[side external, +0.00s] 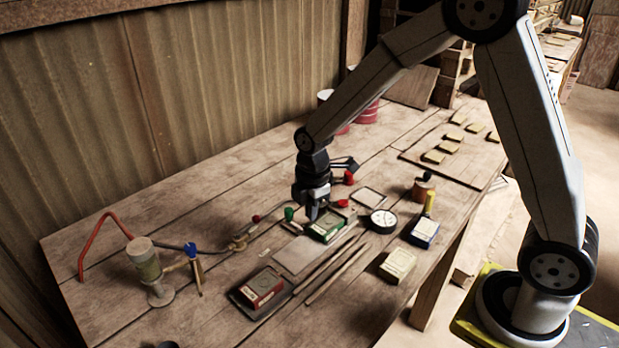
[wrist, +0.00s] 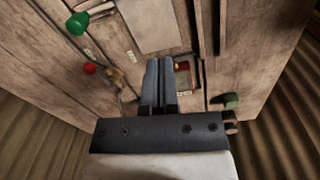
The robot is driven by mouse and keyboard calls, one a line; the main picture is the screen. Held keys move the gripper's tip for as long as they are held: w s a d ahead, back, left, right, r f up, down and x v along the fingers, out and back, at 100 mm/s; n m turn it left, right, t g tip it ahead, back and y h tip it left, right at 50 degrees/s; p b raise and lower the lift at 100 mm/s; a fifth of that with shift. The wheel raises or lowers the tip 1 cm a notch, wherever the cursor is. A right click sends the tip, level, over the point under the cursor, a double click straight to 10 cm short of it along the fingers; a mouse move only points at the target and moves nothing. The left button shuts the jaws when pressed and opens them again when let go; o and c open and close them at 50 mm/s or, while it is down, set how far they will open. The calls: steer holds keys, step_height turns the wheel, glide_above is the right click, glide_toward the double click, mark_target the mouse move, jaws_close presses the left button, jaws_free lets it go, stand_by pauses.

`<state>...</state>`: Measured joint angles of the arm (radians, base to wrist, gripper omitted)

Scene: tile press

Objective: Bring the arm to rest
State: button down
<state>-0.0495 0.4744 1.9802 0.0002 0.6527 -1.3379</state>
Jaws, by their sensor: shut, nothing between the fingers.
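My gripper (side external: 311,217) points down over the middle of the wooden table, its fingertips near the left edge of a green-sided tile box (side external: 328,227). I cannot tell how high above the table they are. In the wrist view the fingers (wrist: 158,68) are together with nothing between them. My arm is bent and reaches out from its base at the right. A red-sided tile box (side external: 262,287) lies on a dark plate at the front left. In the wrist view, a reddish box (wrist: 184,76) shows just right of the fingers, partly hidden by them.
A round gauge (side external: 382,220), a blue-sided box (side external: 424,233) and a cream box (side external: 397,264) stand right of the gripper. Two sticks (side external: 333,272) lie in front. A cylinder on a stand (side external: 145,263) is at the left. The corrugated wall (side external: 170,95) rises behind.

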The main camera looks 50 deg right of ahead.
steer(key=s+d+r+m+t, duration=0.2)
steer(key=s+m, duration=1.1)
steer(key=m, duration=0.2)
steer(key=shift+s+r+m, duration=0.25)
steer(key=shift+r+m, duration=0.15)
